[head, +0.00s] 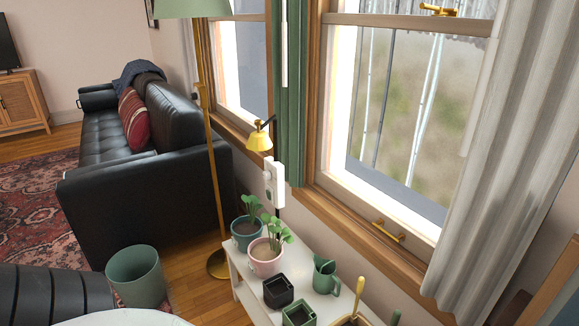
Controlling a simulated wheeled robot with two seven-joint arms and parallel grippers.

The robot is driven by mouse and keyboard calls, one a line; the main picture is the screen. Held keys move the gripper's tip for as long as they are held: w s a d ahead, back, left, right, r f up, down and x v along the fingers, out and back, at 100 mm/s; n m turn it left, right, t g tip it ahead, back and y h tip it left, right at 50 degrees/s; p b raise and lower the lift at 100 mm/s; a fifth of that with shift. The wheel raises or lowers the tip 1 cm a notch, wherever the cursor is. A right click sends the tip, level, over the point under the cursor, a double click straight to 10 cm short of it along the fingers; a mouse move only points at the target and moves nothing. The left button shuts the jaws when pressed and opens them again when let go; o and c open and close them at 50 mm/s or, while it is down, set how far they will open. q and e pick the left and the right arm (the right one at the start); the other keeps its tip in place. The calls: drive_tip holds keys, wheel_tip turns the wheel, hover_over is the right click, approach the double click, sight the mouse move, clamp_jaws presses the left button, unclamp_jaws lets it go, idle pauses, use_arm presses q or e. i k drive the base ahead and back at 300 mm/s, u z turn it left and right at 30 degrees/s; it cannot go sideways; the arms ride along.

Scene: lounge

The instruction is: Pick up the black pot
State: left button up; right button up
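The black pot (278,292) is a small dark square pot on the white side table (248,298) below the window. It stands upright in front of the pink plant pot, and a dark green square pot (299,313) stands close to its lower right. Nothing covers the black pot. Neither of my grippers shows in the head view.
A pink pot (266,263), a teal pot (246,232) and a green watering can (325,277) share the table. A floor lamp pole (212,170), a green bin (137,279) and a black sofa (150,185) stand left. Wood floor shows between bin and table.

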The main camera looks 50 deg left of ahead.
sight(277, 291)
drive_tip(key=u, duration=3.2)
drive_tip(key=i, duration=2.95)
drive_tip(key=z, duration=2.95)
